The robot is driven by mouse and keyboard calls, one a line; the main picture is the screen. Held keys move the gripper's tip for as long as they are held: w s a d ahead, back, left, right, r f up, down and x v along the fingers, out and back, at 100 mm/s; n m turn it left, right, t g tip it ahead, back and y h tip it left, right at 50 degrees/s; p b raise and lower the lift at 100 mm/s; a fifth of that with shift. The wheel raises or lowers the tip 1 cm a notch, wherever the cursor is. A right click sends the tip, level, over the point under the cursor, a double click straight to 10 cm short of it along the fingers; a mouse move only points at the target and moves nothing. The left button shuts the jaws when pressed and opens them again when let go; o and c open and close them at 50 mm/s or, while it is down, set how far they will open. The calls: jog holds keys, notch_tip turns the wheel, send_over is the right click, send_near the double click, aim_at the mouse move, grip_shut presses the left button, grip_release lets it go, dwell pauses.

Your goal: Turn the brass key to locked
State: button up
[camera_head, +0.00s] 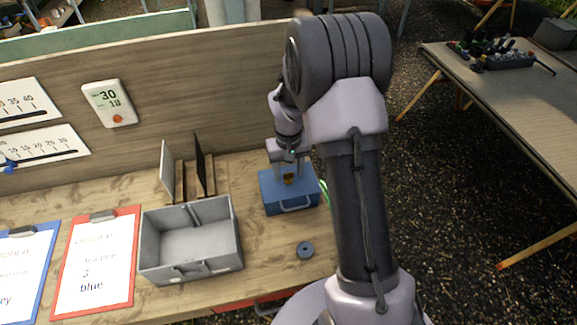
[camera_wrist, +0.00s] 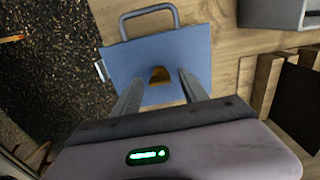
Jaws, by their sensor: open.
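The brass key (camera_head: 288,180) stands on top of a blue box (camera_head: 272,200) on the wooden workbench. In the wrist view the key (camera_wrist: 160,76) shows as a small rounded brass piece near the middle of the blue lid (camera_wrist: 140,55). My gripper (camera_head: 288,170) is above the box, pointing down. In the wrist view its two fingers (camera_wrist: 158,88) are spread on either side of the key, with a gap to it on each side. The gripper is open and empty. Any locked or unlocked marking is not visible.
An open grey metal box (camera_head: 237,235) stands left of the blue box. A dark round disc (camera_head: 305,250) lies in front. Upright dark panels (camera_head: 201,165) stand behind the grey box. Red (camera_head: 133,240) and blue clipboards (camera_head: 50,260) lie at left.

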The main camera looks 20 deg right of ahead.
aim_at(289, 173)
notch_tip(289, 173, up, 17)
jog(key=p, duration=0.4)
jog(key=shift+r, duration=0.2)
jog(key=s+a+r+m+t+b, duration=0.1)
jog(key=s+a+r+t+b, duration=0.25)
jog(key=s+a+b, duration=0.75)
jog(key=s+a+f+t+y+b, duration=0.1)
jog(key=s+f, duration=0.1)
jog(key=s, duration=0.4)
jog(key=s+a+f+m+t+y+b, duration=0.1)
jog(key=s+a+f+b, duration=0.1)
jog(key=s, duration=0.4)
jog(key=shift+f, duration=0.65)
jog(key=shift+s, duration=0.1)
